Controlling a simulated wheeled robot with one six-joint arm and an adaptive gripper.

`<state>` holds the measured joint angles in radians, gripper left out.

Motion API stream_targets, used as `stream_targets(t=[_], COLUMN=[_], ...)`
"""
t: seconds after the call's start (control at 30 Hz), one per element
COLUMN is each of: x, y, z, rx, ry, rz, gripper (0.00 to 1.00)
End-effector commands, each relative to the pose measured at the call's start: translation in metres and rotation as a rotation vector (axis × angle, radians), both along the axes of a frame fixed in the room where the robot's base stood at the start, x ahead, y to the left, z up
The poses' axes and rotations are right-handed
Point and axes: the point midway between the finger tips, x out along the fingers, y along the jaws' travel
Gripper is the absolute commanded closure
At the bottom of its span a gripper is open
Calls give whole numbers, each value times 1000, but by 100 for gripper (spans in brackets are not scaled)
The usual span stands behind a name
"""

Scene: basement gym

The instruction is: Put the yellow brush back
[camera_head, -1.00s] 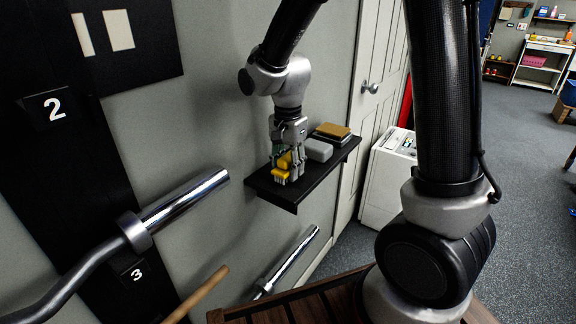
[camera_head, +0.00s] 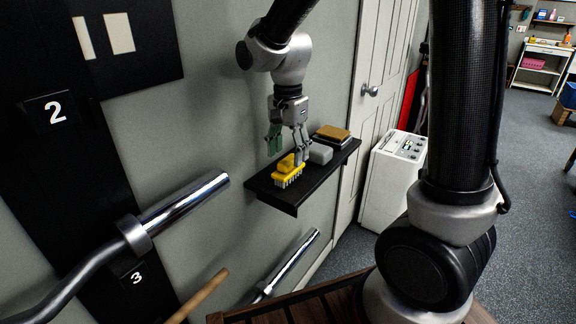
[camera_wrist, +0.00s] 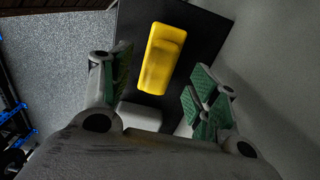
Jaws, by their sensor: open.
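The yellow brush (camera_head: 287,174) lies on the small black wall shelf (camera_head: 262,185), bristles down, near the shelf's left end. In the wrist view the brush (camera_wrist: 160,58) lies on the dark shelf, ahead of and between my fingers. My gripper (camera_head: 288,143) is open and empty just above the brush, with its fingers pointing down. In the wrist view my gripper (camera_wrist: 160,92) has its green-padded fingers spread wide, with a clear gap to the brush. One finger hides a little of the brush's right side in the head view.
A grey block (camera_head: 320,153) sits right beside the brush on the shelf. A tan-topped item (camera_head: 333,133) lies farther right. A chrome bar end (camera_head: 185,203) juts out left of the shelf. A white cabinet (camera_head: 392,180) stands to the right by the door.

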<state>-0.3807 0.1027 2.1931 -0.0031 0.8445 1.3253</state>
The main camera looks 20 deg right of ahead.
Motion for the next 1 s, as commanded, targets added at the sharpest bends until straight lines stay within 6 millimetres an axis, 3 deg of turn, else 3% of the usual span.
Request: stream_targets(t=[0.2, 0.5, 0.63, 0.73, 0.83, 1.0], x=[0, -1, -12, -37, -75, -141], y=[0, 0, -16, -47, -83, -127], z=[46, 66, 77, 95, 111, 117], rx=[1, 1, 10, 18, 5, -68], ry=[-3, -1, -29, -86, -164, -278], rz=[0, 2, 60, 189, 369, 670], gripper=[40, 40, 40, 40, 40, 40])
